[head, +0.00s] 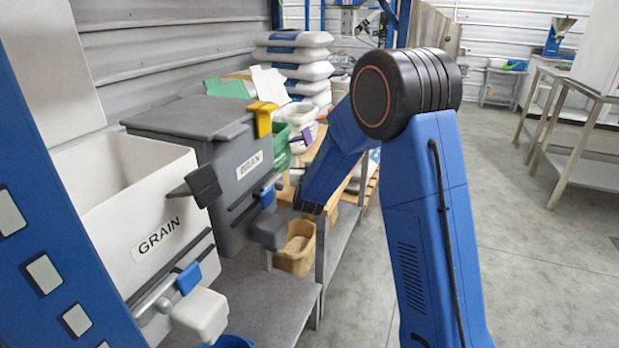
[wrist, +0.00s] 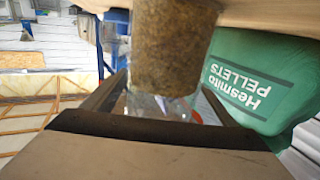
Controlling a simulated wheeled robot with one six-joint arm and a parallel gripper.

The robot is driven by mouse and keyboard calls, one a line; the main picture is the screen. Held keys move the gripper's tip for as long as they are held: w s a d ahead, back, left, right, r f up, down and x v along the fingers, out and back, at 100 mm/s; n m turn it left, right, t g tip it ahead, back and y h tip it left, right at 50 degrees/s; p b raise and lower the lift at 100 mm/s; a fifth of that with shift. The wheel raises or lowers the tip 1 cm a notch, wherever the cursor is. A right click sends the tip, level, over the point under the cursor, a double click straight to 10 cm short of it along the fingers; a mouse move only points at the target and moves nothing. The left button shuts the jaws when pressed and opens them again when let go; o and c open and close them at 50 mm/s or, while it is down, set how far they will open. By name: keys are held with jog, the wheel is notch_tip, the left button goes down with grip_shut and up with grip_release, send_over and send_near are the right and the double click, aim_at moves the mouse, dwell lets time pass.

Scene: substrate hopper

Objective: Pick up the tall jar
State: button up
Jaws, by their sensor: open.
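The tall jar (wrist: 172,50) is a clear cylinder mostly filled with brown grainy material, in the top middle of the wrist view. Its clear, empty end (wrist: 160,105) points toward my gripper. My gripper (wrist: 163,88) is open, with one dark finger on each side of the jar's clear end. Gaps show between the fingers and the jar. The jar meets a tan wooden surface (wrist: 262,17) at the top of that view. I cannot make out the jar or the fingertips in the head view, where my arm covers part of the bench.
A green bag marked Hesmito PELLETS (wrist: 245,85) is close beside the jar. In the head view, a white GRAIN hopper (head: 150,225) and grey BRAN hopper (head: 225,170) stand left. A tan tub (head: 297,258) sits beyond. Open floor (head: 545,265) is right.

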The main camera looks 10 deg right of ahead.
jog(key=c, duration=1.5)
jog(key=shift+r, duration=5.05)
